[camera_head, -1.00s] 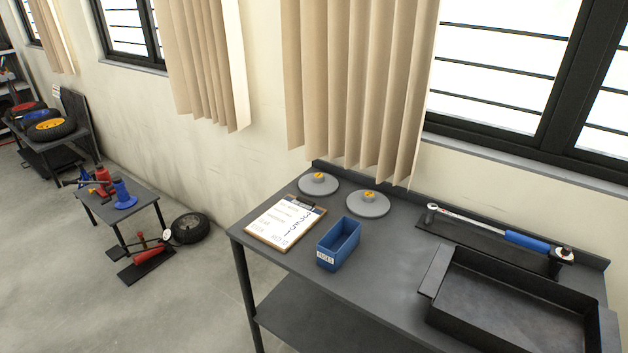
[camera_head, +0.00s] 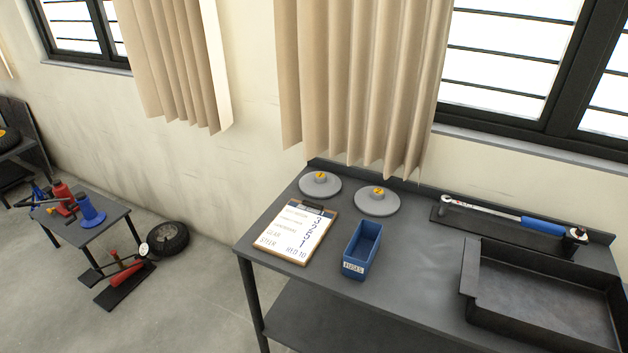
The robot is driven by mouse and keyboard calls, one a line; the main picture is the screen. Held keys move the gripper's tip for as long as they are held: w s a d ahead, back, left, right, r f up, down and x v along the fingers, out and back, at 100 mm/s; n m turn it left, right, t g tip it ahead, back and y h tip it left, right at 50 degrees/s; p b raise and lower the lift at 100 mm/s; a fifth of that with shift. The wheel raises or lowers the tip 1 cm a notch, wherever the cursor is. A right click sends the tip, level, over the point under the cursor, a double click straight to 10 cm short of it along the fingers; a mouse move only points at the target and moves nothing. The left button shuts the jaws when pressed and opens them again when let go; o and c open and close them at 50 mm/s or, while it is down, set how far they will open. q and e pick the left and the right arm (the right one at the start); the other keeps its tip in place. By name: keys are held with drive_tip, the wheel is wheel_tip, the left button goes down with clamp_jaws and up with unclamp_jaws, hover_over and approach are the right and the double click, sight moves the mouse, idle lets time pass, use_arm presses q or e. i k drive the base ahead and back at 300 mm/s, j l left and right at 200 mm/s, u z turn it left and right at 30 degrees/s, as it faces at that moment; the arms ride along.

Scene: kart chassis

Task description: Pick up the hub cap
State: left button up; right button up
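Two round grey hub caps with raised centres and small yellow marks lie flat at the back of the dark workbench. The left hub cap (camera_head: 320,186) is behind the clipboard, near the wall and curtain. The right hub cap (camera_head: 377,201) is beside it, behind the blue bin. They are apart from each other, and nothing covers them. Neither of my grippers shows in the head view.
On the workbench (camera_head: 420,306) are a clipboard (camera_head: 296,232), a blue bin (camera_head: 361,250), a torque wrench (camera_head: 515,218) and a dark tray (camera_head: 540,305). A small table (camera_head: 105,219) with jacks and a wheel (camera_head: 168,238) stand left. The floor in front is clear.

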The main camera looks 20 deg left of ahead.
sight(316, 184)
drive_tip(key=j+z, duration=0.35)
drive_tip(key=j, duration=1.5)
drive_tip(key=j+z, duration=0.1)
drive_tip(key=j, duration=0.35)
drive_tip(key=i+j+z, duration=0.1)
drive_tip(key=j, duration=0.35)
drive_tip(key=i+j+z, duration=0.1)
drive_tip(key=j, duration=0.35)
drive_tip(key=i+j+z, duration=0.1)
drive_tip(key=j, duration=0.35)
